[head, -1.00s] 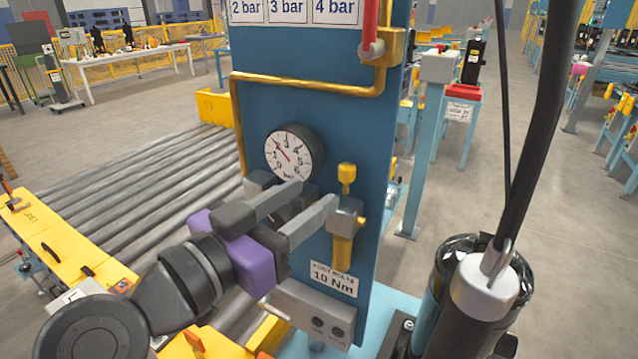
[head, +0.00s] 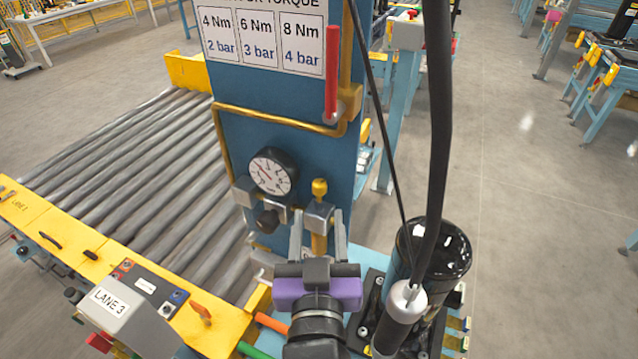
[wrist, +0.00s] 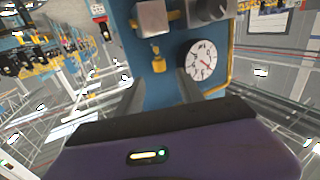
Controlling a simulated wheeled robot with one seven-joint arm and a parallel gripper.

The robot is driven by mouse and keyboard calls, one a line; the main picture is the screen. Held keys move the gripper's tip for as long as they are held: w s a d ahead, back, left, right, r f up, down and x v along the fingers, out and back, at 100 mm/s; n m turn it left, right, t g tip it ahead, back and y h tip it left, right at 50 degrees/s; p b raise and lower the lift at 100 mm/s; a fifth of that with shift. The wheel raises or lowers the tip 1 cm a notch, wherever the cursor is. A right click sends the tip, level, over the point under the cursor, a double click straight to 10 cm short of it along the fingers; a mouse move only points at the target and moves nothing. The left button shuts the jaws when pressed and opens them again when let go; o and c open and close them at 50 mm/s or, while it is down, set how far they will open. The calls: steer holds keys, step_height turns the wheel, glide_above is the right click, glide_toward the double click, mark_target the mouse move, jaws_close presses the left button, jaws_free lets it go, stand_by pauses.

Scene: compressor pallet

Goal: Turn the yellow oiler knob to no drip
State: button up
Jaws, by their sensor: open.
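The yellow oiler knob (head: 319,187) stands on top of a grey metal block (head: 318,216) on the blue panel, right of the pressure gauge (head: 272,172). A yellow part (head: 319,243) hangs below that block. My gripper (head: 317,222) is open and empty in front of the oiler, with one finger on each side of it in the picture. In the wrist view, which looks upside down, the yellow knob (wrist: 158,62) shows beyond and between my fingers (wrist: 161,88), apart from them. Any marking of the knob's setting is too small to read.
A black regulator knob (head: 267,218) sits below the gauge. A red lever (head: 332,75) and a brass pipe (head: 285,122) are above. A black cylinder (head: 440,250) with a thick hose stands close on the right. A roller conveyor (head: 130,165) lies to the left.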

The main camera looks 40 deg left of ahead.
mark_target(319, 192)
steer(key=p+x, duration=0.1)
steer(key=x, duration=0.5)
steer(key=shift+w+a, duration=0.25)
steer(key=shift+w, duration=0.05)
steer(key=shift+c, duration=0.3)
jaws_close()
